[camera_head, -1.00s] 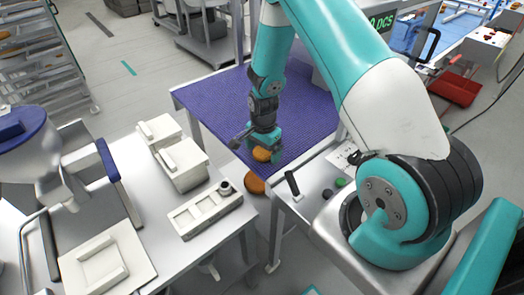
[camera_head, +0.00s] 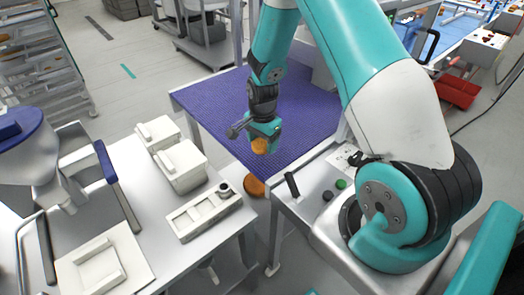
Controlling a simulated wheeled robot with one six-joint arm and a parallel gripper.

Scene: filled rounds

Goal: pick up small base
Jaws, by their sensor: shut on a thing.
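A small round orange-brown base (camera_head: 260,146) is in my gripper (camera_head: 262,139). My gripper is shut on it and holds it over the near edge of the purple mat table. The base's flat face now shows toward the camera, so it looks tilted. The fingers are small in the picture and partly hidden by the base. A second, larger orange-brown round (camera_head: 253,187) sits lower, in the gap between the purple table and the left white table.
The purple-topped table (camera_head: 215,105) is mostly bare. At left, a white table (camera_head: 140,245) holds pale block-shaped fixtures (camera_head: 180,166) and a slotted tray (camera_head: 204,211). A panel with buttons (camera_head: 328,195) lies near my arm's base. A red bin (camera_head: 456,94) stands at right.

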